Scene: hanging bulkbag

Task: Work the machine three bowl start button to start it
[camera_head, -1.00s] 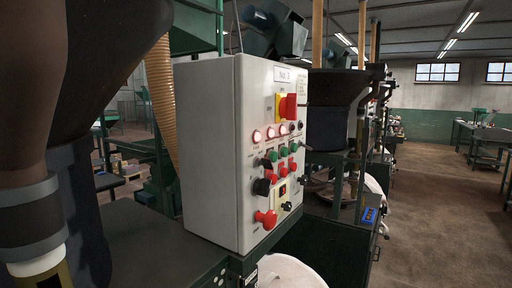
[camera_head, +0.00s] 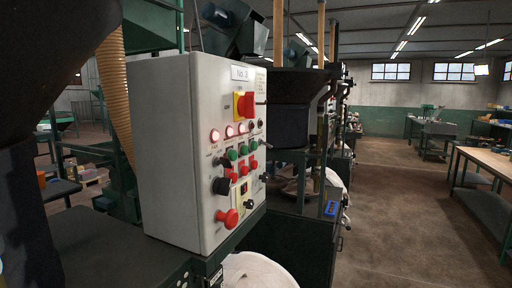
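The machine's control box (camera_head: 165,150) is a pale grey cabinet seen at an angle, left of the middle. Its number label (camera_head: 243,73) seems to read No. 3. A row of green buttons (camera_head: 244,150) runs across the panel, above a row of red buttons (camera_head: 244,170). The small lettering is too blurred to tell which button is the bowl start. Above them are lit round lamps (camera_head: 229,131) and a red and yellow main switch (camera_head: 246,105). A black knob (camera_head: 221,186) and a large red mushroom button (camera_head: 228,217) sit lower. My gripper is not in view.
A dark hopper (camera_head: 50,60) fills the left edge, with a tan ribbed hose (camera_head: 117,100) beside it. A white bag or bowl (camera_head: 258,272) lies below the box. Another machine (camera_head: 290,120) stands behind. The floor (camera_head: 385,210) is open at right, before a workbench (camera_head: 490,165).

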